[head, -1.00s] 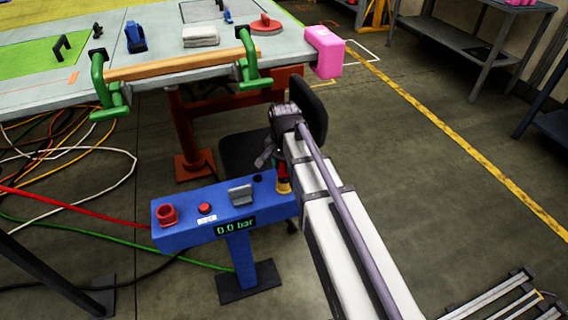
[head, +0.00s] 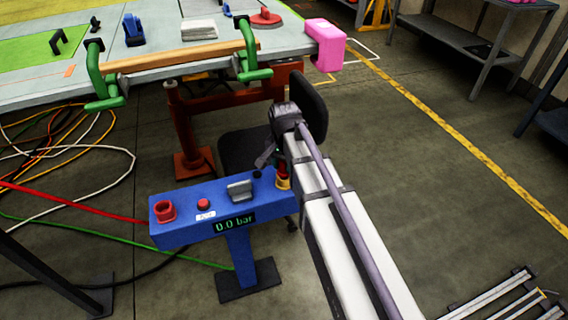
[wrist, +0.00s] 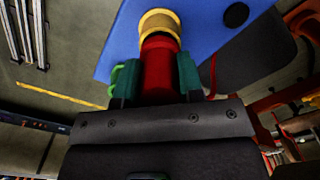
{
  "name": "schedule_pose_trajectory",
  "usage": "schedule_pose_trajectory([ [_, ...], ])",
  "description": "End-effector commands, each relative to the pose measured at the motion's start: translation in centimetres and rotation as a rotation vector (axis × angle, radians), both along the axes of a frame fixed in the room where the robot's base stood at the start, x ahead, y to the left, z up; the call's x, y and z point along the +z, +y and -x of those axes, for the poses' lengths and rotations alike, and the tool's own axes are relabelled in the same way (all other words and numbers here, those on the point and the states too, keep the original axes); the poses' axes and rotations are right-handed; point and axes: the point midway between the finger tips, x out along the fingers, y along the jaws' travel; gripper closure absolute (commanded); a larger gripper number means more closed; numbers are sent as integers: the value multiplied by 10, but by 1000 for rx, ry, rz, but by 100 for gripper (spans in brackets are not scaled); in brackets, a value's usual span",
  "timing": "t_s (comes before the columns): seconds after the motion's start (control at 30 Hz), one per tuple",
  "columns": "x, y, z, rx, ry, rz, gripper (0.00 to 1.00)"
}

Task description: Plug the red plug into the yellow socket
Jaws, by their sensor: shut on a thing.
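The red plug (wrist: 158,72) is upright between the green fingers of my gripper (wrist: 160,80) in the wrist view. My gripper is shut on it. The plug's far end meets the yellow socket (wrist: 159,22), in line with it; I cannot tell how deep it sits. In the head view the yellow socket (head: 283,183) is at the right end of the blue panel (head: 180,232), with a bit of the red plug (head: 282,171) just above it. My arm hides most of the gripper there.
The blue panel carries a red socket (head: 165,211), a red button (head: 203,204), a grey block (head: 240,190) and a display reading 0.0 bar. A dark chair (head: 245,150) stands close behind. The worktable (head: 60,88) with green clamps is beyond.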

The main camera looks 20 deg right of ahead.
Motion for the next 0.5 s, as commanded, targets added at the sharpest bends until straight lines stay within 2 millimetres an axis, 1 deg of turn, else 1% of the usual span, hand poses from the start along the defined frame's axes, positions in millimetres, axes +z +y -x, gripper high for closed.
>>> schedule_pose_trajectory([
  [0.13,-4,0,0,0,0,0,88],
  [0.27,-2,0,0,0,0,0,88],
  [0.3,-2,0,0,0,0,0,63],
  [0.5,-2,0,0,0,0,0,44],
])
